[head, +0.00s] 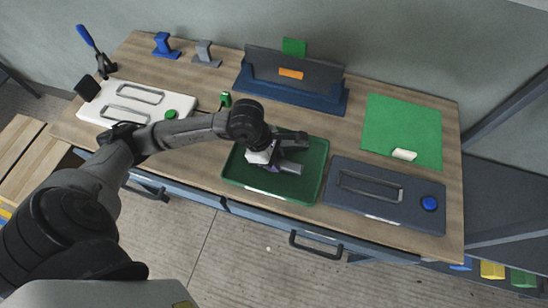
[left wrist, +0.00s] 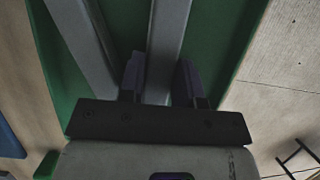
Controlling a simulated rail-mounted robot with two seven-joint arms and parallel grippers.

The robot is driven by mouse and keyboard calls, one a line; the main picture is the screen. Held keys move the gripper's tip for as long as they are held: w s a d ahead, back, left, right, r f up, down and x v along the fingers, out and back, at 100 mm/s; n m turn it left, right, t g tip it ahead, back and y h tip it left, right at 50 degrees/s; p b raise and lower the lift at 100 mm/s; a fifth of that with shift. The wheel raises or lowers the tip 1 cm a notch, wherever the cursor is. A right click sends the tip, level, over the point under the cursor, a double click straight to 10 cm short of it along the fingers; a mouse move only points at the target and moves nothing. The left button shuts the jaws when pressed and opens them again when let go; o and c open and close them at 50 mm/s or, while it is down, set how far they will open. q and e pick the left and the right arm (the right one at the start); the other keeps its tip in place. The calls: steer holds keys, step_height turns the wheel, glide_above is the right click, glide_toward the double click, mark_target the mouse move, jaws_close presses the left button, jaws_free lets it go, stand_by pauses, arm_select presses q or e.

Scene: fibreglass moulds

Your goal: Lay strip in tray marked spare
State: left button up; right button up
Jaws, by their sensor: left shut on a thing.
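My left gripper (head: 277,161) is over the green tray (head: 308,187), at the front middle of the bench. It is shut on a grey strip (head: 290,167). In the left wrist view the held strip (left wrist: 167,45) runs between the two fingers (left wrist: 160,82), with the green tray floor behind it. A second grey strip (left wrist: 82,40) shows left of it, apart from the fingers. I cannot tell whether the held strip touches the tray floor. No spare marking is readable. My right gripper is not in view.
A dark mould panel (head: 385,205) with a blue knob lies right of the tray. A white panel (head: 98,115) lies at left. A dark blue rack (head: 300,94) stands behind. A green mat (head: 400,125) with a white block (head: 404,154) is at back right.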

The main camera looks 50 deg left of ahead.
arm_select(q)
steer(key=shift+f, duration=0.15)
steer(key=o, duration=0.7)
steer(key=shift+c, duration=0.2)
steer(key=shift+r, duration=0.4)
steer(key=p+v, duration=0.1)
steer(key=v, duration=1)
steer(key=shift+a+r, duration=0.2)
steer(key=shift+r, duration=0.1)
steer(key=shift+d+p, duration=0.1)
steer(key=shift+p, duration=0.2)
